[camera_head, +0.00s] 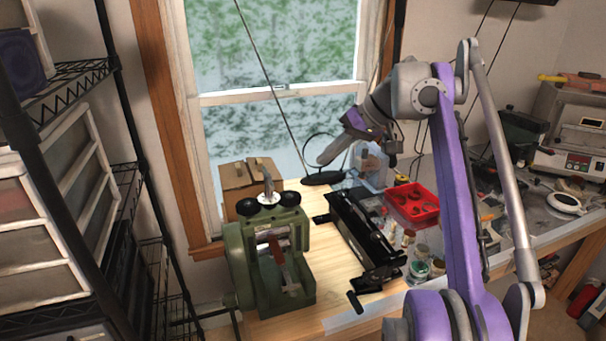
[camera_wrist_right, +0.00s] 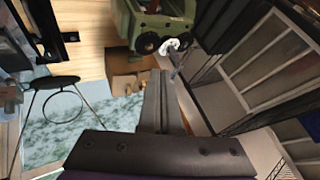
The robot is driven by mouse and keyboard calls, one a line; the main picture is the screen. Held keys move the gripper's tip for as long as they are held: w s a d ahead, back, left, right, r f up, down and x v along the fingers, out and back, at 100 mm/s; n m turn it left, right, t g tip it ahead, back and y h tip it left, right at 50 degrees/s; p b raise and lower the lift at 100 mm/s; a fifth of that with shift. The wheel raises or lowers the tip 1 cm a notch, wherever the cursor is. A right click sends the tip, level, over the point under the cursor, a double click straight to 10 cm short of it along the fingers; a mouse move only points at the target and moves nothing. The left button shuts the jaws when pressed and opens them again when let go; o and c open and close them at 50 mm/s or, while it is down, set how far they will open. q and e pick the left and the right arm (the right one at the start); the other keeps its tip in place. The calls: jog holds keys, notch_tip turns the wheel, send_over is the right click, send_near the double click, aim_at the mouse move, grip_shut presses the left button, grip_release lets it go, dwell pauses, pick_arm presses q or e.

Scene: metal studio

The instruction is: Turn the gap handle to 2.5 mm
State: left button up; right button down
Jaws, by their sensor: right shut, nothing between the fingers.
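The green rolling mill (camera_head: 268,262) stands on the wooden bench, with two black round knobs on top. Its gap handle (camera_head: 268,186) is a small pale metal handle standing up from a light disc between the knobs. In the right wrist view the gap handle (camera_wrist_right: 172,46) shows near the top, beyond my fingers, beside the mill (camera_wrist_right: 150,22). My right gripper (camera_head: 323,159) is shut and empty, up and to the right of the handle in the head view, apart from it. Its fingers also show in the right wrist view (camera_wrist_right: 160,80). Any gap reading is too small to see. My left gripper is out of view.
A cardboard box (camera_head: 247,180) sits behind the mill. A long black tool (camera_head: 365,235) lies to its right, with a red tray (camera_head: 412,204) and small jars beyond. A wire shelf (camera_head: 70,92) stands at left; a window is behind.

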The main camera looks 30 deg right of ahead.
aim_at(273, 185)
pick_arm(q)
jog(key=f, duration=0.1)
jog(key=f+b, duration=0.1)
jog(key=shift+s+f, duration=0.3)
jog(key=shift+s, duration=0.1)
pick_arm(e)
jog(key=w+a+f, duration=0.5)
jog(key=a+f, duration=0.1)
jog(key=a, duration=0.1)
jog(key=shift+w+a+f, duration=0.2)
jog(key=shift+w+a, duration=0.1)
jog(key=shift+w, duration=0.1)
